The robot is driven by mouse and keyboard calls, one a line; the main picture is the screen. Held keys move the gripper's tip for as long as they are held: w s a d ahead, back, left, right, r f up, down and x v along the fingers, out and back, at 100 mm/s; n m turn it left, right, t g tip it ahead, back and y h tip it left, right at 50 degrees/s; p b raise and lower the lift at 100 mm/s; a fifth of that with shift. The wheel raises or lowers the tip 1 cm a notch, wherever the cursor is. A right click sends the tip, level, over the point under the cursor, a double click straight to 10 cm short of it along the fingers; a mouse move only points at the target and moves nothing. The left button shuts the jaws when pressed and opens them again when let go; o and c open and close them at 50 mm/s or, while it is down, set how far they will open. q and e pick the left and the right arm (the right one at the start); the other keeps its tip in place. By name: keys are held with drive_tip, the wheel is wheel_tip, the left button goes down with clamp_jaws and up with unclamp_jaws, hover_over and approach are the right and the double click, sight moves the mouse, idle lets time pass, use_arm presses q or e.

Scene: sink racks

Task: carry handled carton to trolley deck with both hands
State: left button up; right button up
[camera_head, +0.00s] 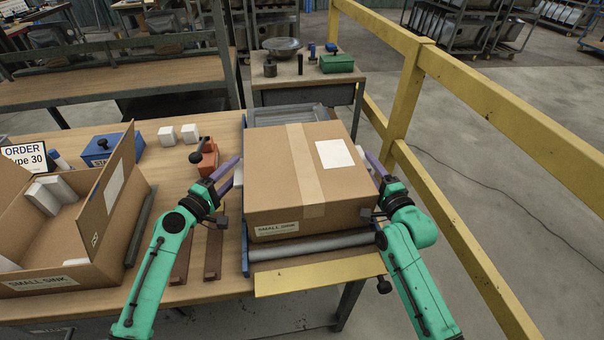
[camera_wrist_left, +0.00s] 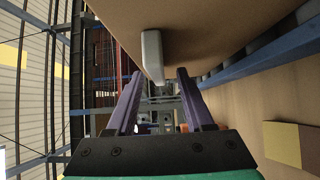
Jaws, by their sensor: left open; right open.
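A closed brown carton (camera_head: 270,185) with a tape strip, a white label and "SMALL SINK" print sits on a roller conveyor (camera_head: 310,245). My left gripper (camera_head: 230,176) is at its left side, open. In the left wrist view its purple fingers (camera_wrist_left: 160,80) point at a pale grey handle (camera_wrist_left: 152,55) on the carton's side, which lies ahead of the gap between the tips. My right gripper (camera_head: 372,174) is open at the carton's right side; the carton and its own wrist partly hide its fingers. I cannot tell which thing is the trolley deck.
An open carton (camera_head: 60,225) with white blocks stands left on the wooden table (camera_head: 180,150). An orange tool (camera_head: 208,160) and a blue box (camera_head: 101,149) lie near. A yellow railing (camera_head: 440,195) runs along the right. A small bench (camera_head: 300,75) stands behind.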

use_arm(q)
drive_tip(key=shift+w+d, duration=0.2)
drive_tip(key=shift+w, duration=0.05)
use_arm(e)
drive_tip(key=shift+w, duration=0.3)
use_arm(q)
drive_tip(key=shift+s, duration=0.1)
use_arm(e)
drive_tip(key=shift+s+a, duration=0.1)
use_arm(q)
clamp_jaws()
use_arm(e)
clamp_jaws()
idle(0.5)
